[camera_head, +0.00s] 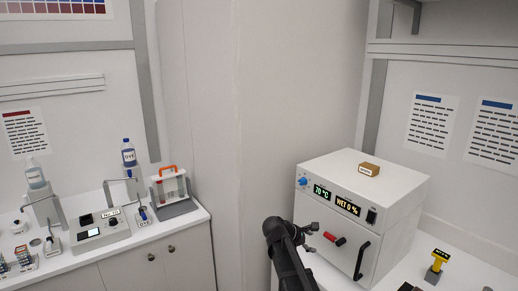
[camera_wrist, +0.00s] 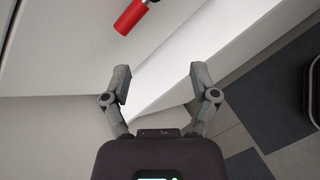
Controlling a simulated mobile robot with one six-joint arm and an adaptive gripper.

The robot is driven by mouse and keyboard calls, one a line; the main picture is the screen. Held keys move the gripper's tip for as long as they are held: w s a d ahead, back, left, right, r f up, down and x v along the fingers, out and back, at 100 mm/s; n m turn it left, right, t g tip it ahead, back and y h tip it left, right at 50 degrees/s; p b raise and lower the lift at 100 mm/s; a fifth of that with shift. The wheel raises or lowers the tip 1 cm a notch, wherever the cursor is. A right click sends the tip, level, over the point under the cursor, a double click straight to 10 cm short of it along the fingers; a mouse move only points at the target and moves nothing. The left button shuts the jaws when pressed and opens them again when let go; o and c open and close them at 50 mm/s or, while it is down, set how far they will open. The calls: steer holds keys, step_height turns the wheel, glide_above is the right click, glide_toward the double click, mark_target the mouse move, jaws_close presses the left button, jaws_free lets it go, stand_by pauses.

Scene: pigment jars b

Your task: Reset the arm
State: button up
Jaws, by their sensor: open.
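My gripper (camera_head: 310,235) is at the end of my black arm, in front of the white oven (camera_head: 392,225) in the head view. In the wrist view my gripper (camera_wrist: 160,75) has its two grey fingers spread wide apart, with nothing between them. A red handle (camera_head: 334,239) on the oven front is close to the right of the fingers in the head view. It also shows in the wrist view as a red grip (camera_wrist: 130,17) at the top, beyond the fingertips and apart from them.
The oven's black door handle (camera_head: 361,261) sticks out from its front. A small brown box (camera_head: 369,169) sits on top. A yellow-and-black tool (camera_head: 437,262) stands on the right counter. The left counter holds a tube rack (camera_head: 170,188) and several instruments. Floor tiles (camera_wrist: 220,135) show at right in the wrist view.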

steer(key=s+f+m+g+y, duration=0.1)
steer(key=s+f+m+y, duration=0.2)
steer(key=s+m, duration=0.2)
steer(key=s+a+f+m+g+y, duration=0.1)
steer(key=s+m, duration=0.4)
steer(key=s, duration=0.5)
steer(key=s+f+m+g+y+b, duration=0.1)
steer(key=s+f+m+g+y, duration=0.1)
steer(key=s+f+m+y, duration=0.3)
steer(key=s+m, duration=0.1)
steer(key=s, duration=0.2)
steer(key=shift+a+y, duration=0.25)
steer(key=shift+y, duration=0.15)
